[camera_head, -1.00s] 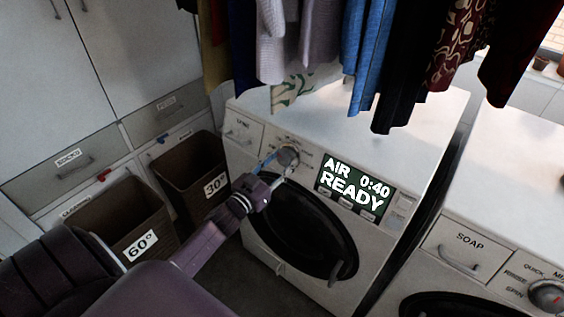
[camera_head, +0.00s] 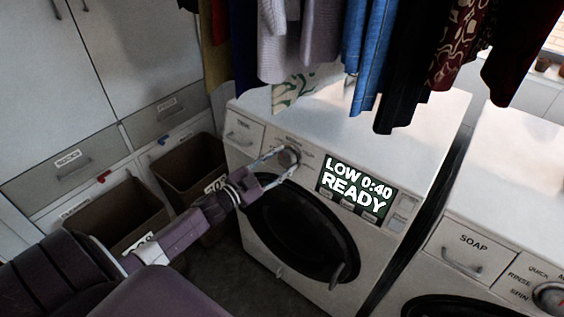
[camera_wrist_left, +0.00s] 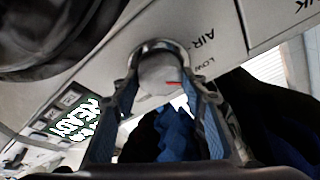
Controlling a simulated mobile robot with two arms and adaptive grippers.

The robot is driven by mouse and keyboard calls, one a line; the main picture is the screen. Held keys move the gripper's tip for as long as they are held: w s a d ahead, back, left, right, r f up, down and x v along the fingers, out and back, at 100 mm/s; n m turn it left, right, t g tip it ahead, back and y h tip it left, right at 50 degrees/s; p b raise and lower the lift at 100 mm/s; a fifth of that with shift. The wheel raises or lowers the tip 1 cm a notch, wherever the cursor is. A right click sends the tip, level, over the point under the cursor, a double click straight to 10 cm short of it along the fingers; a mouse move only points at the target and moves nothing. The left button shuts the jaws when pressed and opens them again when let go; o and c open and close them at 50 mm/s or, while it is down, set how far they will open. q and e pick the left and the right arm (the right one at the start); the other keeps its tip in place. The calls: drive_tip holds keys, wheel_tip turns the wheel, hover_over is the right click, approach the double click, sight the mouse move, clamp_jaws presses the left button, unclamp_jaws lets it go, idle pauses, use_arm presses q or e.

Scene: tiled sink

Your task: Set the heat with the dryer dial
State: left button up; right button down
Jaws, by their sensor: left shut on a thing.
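The dryer (camera_head: 300,130) is white with a dark round door (camera_head: 300,235). Its round grey dial (camera_head: 289,156) sits on the front panel, left of the display. The display (camera_head: 355,188) reads LOW 0:40 READY. My left gripper (camera_head: 280,162) is shut on the dial, one finger on each side. In the left wrist view the dial (camera_wrist_left: 158,75) sits between the fingers, with a red mark on its face. The labels AIR and LOW show beside it there; other labels are hidden. My right gripper is not in view.
Clothes (camera_head: 365,60) hang above the dryer. Two brown baskets, one on the left (camera_head: 118,215) and one nearer the dryer (camera_head: 190,168), stand left of it. A second machine with a SOAP drawer (camera_head: 468,250) is at the right.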

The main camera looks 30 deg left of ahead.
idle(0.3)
use_arm(q)
drive_tip(key=o, duration=1.2)
drive_tip(key=shift+c, duration=0.2)
drive_tip(key=v, duration=1.2)
drive_tip(key=shift+f, duration=0.1)
